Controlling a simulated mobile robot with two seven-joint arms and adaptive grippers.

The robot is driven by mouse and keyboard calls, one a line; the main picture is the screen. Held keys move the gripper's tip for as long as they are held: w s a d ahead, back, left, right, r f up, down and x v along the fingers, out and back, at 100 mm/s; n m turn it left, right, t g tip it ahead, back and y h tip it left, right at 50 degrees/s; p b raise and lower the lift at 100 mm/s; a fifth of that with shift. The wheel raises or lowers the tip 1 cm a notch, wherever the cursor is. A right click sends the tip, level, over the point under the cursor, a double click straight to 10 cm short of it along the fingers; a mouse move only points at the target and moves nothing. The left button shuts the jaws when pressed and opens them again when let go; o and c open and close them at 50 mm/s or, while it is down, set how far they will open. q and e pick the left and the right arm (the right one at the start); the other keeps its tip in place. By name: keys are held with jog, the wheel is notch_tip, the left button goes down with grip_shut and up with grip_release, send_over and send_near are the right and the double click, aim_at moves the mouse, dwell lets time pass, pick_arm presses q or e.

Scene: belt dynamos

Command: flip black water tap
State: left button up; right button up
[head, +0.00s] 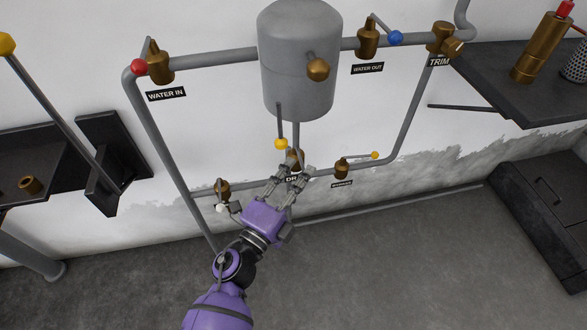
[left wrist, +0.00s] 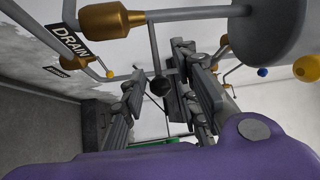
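The black water tap shows in the left wrist view as a dark ball knob (left wrist: 160,86) on a thin lever, close to the brass valve (left wrist: 112,20) labelled DRAIN. In the head view the drain valve (head: 295,157) sits on the low pipe under the tank, and its black knob is hidden or too small to make out. My left gripper (head: 296,172) is open in front of this valve. In the left wrist view the black knob appears between the spread fingers, with gaps on both sides; I cannot tell its exact depth. My right gripper is not in view.
Other taps have a red knob (head: 139,67), a blue knob (head: 396,38), a yellow knob (head: 375,155) and a white knob (head: 222,208). A yellow-tipped lever (head: 281,143) hangs just above my gripper. The grey tank (head: 300,60) is above. The floor in front is clear.

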aim_at(301, 161)
pick_arm(q)
jog(key=shift+x, duration=1.4)
grip_shut()
jog(key=shift+w+r, duration=0.1)
jog(key=shift+r, duration=0.05)
